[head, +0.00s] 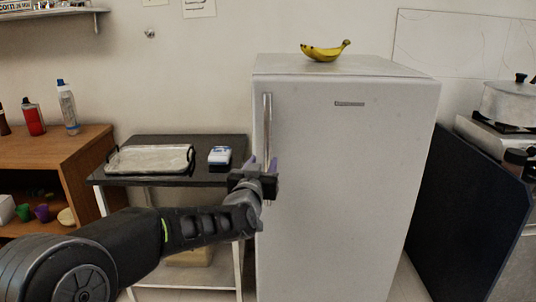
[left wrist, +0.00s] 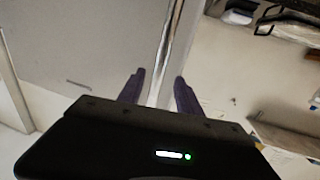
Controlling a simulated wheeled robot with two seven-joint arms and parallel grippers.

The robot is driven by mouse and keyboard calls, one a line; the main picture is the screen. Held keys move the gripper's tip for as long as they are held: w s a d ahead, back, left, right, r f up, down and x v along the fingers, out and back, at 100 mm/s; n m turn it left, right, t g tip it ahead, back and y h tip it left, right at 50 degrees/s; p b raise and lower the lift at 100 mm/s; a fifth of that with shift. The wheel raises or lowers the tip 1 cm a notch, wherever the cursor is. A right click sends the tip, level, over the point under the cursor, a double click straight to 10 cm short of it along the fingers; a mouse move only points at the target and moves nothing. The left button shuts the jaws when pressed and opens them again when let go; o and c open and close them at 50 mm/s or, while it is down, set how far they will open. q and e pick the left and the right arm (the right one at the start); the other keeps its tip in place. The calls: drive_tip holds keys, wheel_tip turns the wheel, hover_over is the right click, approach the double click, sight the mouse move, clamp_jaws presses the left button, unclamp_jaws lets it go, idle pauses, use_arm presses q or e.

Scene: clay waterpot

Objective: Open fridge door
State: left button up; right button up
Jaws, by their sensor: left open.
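A white fridge (head: 345,180) stands at the centre of the head view, its door closed. A long vertical metal handle (head: 267,125) runs along the door's left side. My left gripper (head: 262,164) is in front of the lower part of the handle, with its purple fingers pointing up and toward the door. In the left wrist view, the two fingers (left wrist: 158,92) are open and the handle (left wrist: 170,45) runs between them in the picture. I cannot tell whether they touch it. My right gripper is not in view.
A banana (head: 325,51) lies on top of the fridge. A black side table (head: 125,181) with a tray (head: 150,159) stands left of the fridge. A dark panel (head: 468,215) and a stove with a pot (head: 508,103) are at the right.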

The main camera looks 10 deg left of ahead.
sight(267, 155)
use_arm(q)
drive_tip(key=w, duration=0.6)
drive_tip(key=shift+w+a, duration=0.15)
drive_tip(key=shift+w, duration=0.25)
drive_tip(key=shift+c, duration=0.3)
clamp_jaws()
idle(0.7)
